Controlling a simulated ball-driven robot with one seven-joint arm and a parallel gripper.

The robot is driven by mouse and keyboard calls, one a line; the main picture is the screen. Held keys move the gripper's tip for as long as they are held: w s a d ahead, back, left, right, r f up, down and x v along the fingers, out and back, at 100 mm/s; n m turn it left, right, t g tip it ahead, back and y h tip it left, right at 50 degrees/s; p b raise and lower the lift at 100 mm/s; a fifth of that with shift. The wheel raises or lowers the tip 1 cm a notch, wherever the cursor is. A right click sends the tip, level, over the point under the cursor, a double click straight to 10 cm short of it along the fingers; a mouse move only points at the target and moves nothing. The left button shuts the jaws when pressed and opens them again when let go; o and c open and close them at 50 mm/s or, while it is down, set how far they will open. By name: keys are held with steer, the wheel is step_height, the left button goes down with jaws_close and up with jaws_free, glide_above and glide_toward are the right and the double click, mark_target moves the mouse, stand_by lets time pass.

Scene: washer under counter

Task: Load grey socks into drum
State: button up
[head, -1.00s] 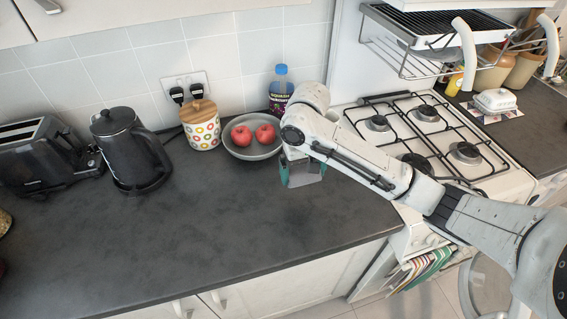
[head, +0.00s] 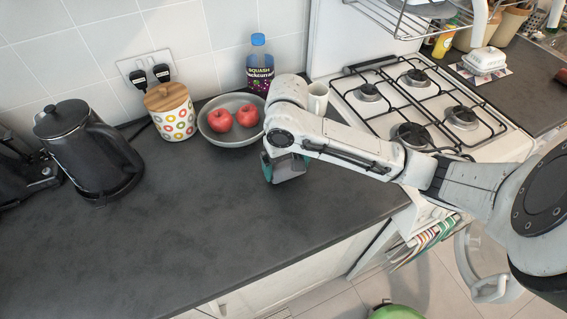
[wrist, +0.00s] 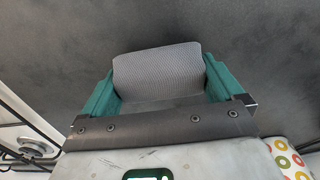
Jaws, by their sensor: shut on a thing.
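The grey socks (wrist: 157,72) show in the wrist view as a rolled bundle of grey ribbed cloth. My gripper (head: 285,170) is shut on them, with a teal finger on either side. It is over the dark counter, in front of the fruit bowl. In the head view the arm largely hides the socks. A round, glass-centred washer door (head: 478,262) stands out at lower right, below the hob. The drum opening is not in view.
The counter (head: 190,240) is clear to the left and front of my gripper. Behind are a fruit bowl (head: 226,139) with two apples, a spotted jar (head: 173,122), a squash bottle (head: 260,68) and a white mug (head: 318,98). A kettle (head: 85,150) stands left, the gas hob (head: 480,150) right.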

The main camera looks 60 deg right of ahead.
steer(key=shift+f, duration=0.15)
steer(key=o, duration=0.7)
steer(key=shift+c, duration=0.2)
